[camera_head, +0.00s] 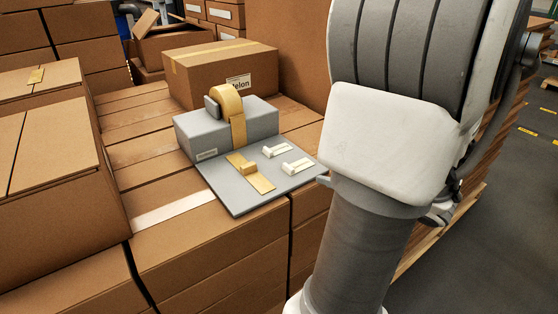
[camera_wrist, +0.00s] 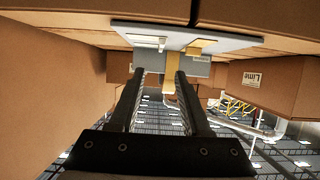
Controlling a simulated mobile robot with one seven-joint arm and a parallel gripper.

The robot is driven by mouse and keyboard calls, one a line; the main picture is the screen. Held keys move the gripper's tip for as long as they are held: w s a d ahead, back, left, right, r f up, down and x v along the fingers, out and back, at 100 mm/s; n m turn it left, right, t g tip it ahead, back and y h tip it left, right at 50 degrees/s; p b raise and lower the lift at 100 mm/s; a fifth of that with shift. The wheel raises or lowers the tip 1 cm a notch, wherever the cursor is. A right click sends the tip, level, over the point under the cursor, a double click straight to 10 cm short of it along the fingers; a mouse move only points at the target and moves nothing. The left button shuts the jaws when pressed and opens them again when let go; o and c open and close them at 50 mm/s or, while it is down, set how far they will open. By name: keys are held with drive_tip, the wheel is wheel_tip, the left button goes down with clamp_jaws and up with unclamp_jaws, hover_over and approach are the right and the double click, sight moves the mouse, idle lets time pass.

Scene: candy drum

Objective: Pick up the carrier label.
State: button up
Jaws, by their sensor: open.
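A grey plate (camera_head: 240,193) lies on the brown boxes in the head view, in front of a grey tape dispenser block (camera_head: 232,128). Two small white pieces with raised tabs, one farther back (camera_head: 277,149) and one nearer (camera_head: 297,167), lie on the plate's right half. A yellow strip with a raised tab (camera_head: 250,171) lies left of them. I cannot tell for certain which is the carrier label. In the wrist view, the plate (camera_wrist: 240,42) appears upside down at the top, with a white piece (camera_wrist: 146,39). My gripper (camera_wrist: 160,73) is open and empty, apart from these pieces.
A yellow tape roll (camera_head: 227,100) sits on the dispenser. A closed carton (camera_head: 215,75) stands behind it. Boxes rise at the left (camera_head: 50,190). A carton marked Lime (camera_wrist: 265,85) shows in the wrist view. My arm hides the scene's middle right in the head view.

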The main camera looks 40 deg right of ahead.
drive_tip(key=b, duration=0.3)
approach(288, 170)
drive_tip(key=w, duration=0.3)
drive_tip(key=shift+d, duration=0.3)
drive_tip(key=shift+r+b+x, duration=0.15)
drive_tip(key=shift+b+x, duration=0.45)
drive_tip(key=shift+x, duration=1)
drive_tip(key=shift+r+b+x, duration=0.15)
drive_tip(key=shift+b+x, duration=0.4)
drive_tip(key=shift+x, duration=1)
drive_tip(key=shift+w+a, duration=0.1)
drive_tip(key=shift+a, duration=0.05)
clamp_jaws()
